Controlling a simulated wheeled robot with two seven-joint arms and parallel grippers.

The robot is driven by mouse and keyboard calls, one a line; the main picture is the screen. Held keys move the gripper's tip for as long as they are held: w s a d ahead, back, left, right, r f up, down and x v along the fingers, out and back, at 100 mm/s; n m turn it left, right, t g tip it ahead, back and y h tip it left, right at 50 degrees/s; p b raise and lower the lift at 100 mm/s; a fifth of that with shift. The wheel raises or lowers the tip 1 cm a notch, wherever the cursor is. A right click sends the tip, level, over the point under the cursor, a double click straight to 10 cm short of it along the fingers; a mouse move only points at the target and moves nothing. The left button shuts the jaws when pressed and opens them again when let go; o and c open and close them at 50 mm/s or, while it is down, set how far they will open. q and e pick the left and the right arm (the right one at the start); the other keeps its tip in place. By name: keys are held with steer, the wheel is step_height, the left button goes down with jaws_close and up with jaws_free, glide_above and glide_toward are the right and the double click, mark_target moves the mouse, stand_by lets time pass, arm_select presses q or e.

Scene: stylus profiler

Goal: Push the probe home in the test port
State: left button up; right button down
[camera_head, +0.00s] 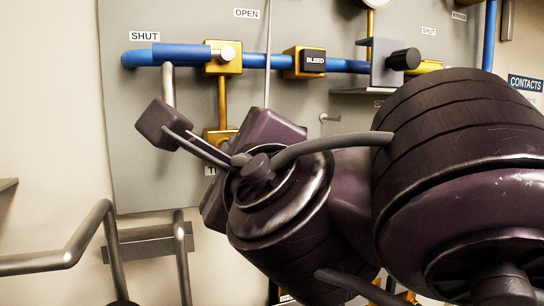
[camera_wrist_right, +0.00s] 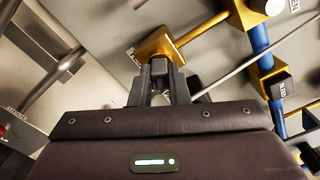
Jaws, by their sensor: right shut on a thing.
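The brass test port block (camera_head: 214,135) is on the grey panel, under a short brass pipe, with a partly covered label below it. My right arm comes in from the right and hides the block's lower right side. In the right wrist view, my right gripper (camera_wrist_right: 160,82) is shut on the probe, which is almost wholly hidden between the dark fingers. The fingertips are right in front of the brass block (camera_wrist_right: 158,44). How deep the probe sits in the port cannot be seen. My left gripper is not in view.
Above the port run a blue pipe (camera_head: 275,61), a brass valve (camera_head: 222,57) with a blue lever, and a brass BLEED block (camera_head: 304,62). A thin grey rod (camera_head: 267,45) runs down behind my gripper. Grey bent tubes (camera_head: 80,237) stand at lower left.

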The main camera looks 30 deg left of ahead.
steer(key=c, duration=1.3)
jaws_free()
steer(key=shift+c, duration=0.4)
steer(key=b+v, duration=0.1)
steer(key=v, duration=0.6)
steer(key=shift+b, duration=0.35)
steer(key=shift+s+a, duration=0.1)
steer(key=shift+a, duration=0.05)
